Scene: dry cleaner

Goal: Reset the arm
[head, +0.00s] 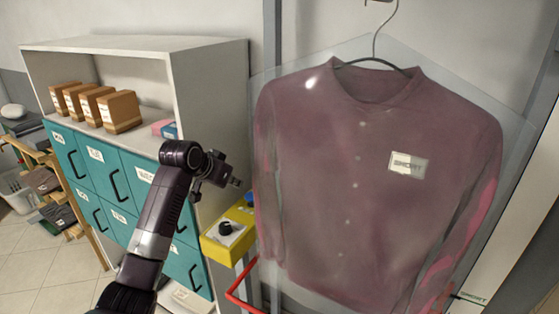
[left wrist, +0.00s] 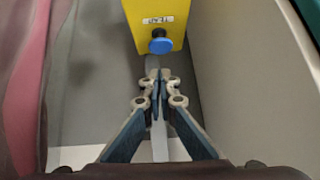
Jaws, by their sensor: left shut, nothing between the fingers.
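My left arm comes in from the bottom left in the head view, with its left gripper (head: 237,183) just left of the bagged shirt and above the yellow control box (head: 228,230). In the left wrist view the left gripper (left wrist: 156,76) is shut and empty, its fingertips together. The yellow box (left wrist: 150,15) is beyond the fingertips there, with a blue button (left wrist: 160,46) and a label. In the head view the box carries a black knob (head: 226,227). My right gripper is in neither view.
A dark maroon shirt (head: 350,190) in clear plastic hangs from a hook close on the right. A white shelf unit (head: 212,90) with teal drawers (head: 95,165) and several brown boxes (head: 118,111) stands on the left. A red bar (head: 240,285) is below the yellow box.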

